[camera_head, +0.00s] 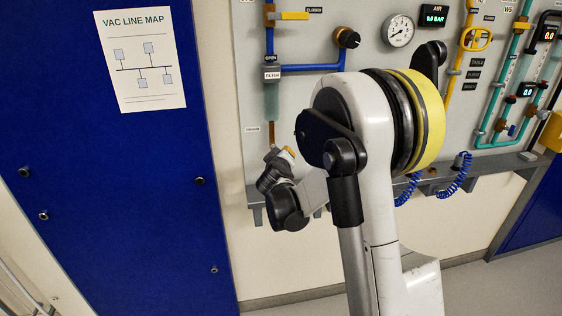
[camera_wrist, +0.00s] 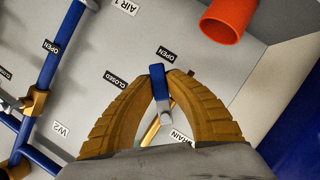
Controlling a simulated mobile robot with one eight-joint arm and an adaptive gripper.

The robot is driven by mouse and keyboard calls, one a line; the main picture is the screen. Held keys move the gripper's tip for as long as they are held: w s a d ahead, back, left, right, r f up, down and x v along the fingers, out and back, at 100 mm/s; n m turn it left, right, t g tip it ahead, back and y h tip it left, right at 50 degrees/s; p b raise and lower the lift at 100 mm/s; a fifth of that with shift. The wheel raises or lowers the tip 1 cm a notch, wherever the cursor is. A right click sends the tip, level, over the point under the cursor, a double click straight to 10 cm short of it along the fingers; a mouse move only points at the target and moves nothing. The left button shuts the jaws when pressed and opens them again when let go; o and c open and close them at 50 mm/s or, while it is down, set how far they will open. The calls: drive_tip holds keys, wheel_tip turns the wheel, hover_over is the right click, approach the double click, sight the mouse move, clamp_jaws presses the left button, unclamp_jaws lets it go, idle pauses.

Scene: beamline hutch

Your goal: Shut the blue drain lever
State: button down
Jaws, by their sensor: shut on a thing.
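In the wrist view, the blue drain lever (camera_wrist: 158,82) stands between the two ribbed yellow-brown fingertips of my gripper (camera_wrist: 160,76). The gripper is shut on the lever near its free end. A grey pivot (camera_wrist: 166,118) shows at the lever's lower end. The OPEN label (camera_wrist: 168,54) is just beyond the lever's tip, and the CLOSED label (camera_wrist: 115,79) is off to its left. The lever points closer to OPEN. The drain label (camera_wrist: 182,138) is partly hidden by a finger. In the head view my gripper (camera_head: 281,152) is at the panel's lower left, and the lever cannot be made out.
In the wrist view, a blue pipe (camera_wrist: 54,55) runs at the left and an orange-red cylinder (camera_wrist: 228,22) is at the upper right. In the head view, the panel (camera_head: 335,100) carries a gauge (camera_head: 398,31); a blue door (camera_head: 90,190) is at the left.

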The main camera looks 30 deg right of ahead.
drive_tip(key=n+h, duration=0.1)
drive_tip(key=d+r+n+h+b, duration=0.1)
drive_tip(key=n, duration=0.1)
drive_tip(key=shift+n, duration=0.3)
drive_tip(key=shift+s+d+r+n+t+h+b, duration=0.1)
drive_tip(key=shift+r+n+t+h+b, duration=0.35)
drive_tip(key=shift+n, duration=0.6)
drive_tip(key=shift+s+d+r+n+t+h+b, duration=0.1)
drive_tip(key=shift+r+n+t+h+b, duration=0.15)
drive_tip(key=shift+r+n+h+b, duration=0.55)
drive_tip(key=shift+w+f+n+y, duration=0.1)
drive_tip(key=shift+f+n+y, duration=0.1)
drive_tip(key=shift+n+y, duration=0.15)
drive_tip(key=c, duration=1.3)
unclamp_jaws()
drive_tip(key=shift+c, duration=0.2)
drive_tip(key=v, duration=1.2)
